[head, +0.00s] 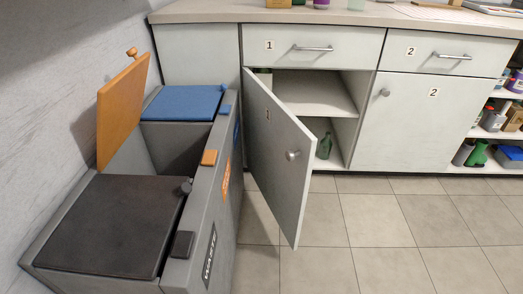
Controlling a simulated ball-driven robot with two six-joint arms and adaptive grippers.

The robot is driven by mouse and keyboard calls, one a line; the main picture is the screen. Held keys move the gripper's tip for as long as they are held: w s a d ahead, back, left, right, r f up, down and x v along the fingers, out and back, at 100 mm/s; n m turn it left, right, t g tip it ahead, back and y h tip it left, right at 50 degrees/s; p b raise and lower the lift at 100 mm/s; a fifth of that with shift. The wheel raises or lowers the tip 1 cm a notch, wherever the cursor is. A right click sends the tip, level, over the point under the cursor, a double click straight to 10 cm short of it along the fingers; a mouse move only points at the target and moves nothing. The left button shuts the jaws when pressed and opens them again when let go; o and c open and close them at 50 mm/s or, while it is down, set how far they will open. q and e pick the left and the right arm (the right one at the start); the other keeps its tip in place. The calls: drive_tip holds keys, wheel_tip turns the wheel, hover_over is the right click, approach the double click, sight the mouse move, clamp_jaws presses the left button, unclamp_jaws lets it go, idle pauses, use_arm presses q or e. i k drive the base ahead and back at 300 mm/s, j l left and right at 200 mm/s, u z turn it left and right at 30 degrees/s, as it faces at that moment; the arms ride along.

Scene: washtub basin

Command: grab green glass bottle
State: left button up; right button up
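A green glass bottle (325,146) stands upright on the bottom floor of the open lower cabinet (350,126), just right of the door's edge. The cabinet door (275,150) is swung open toward me and hides the cabinet's left part. The bottle's lower left side is close to the door's outline in the picture. Neither of my grippers is in the head view.
A grey sorting bin (222,190) stands at the left, with its orange lid (123,110) raised and its blue lid (184,102) and black lid (112,222) shut. Open shelves with several containers are at the right. The tiled floor (385,240) in front is clear.

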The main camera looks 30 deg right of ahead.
sight(326, 144)
drive_tip(key=z, duration=1.45)
drive_tip(key=i+l+u, duration=0.1)
drive_tip(key=u, duration=0.9)
drive_tip(key=i+l+u, duration=0.35)
drive_tip(key=l, duration=0.3)
drive_tip(key=i+l+u, duration=0.2)
drive_tip(key=l+u, duration=0.15)
drive_tip(key=l, duration=0.3)
drive_tip(key=i+l, duration=0.1)
drive_tip(key=l, duration=0.35)
drive_tip(key=i+l, duration=0.1)
drive_tip(key=l, duration=0.3)
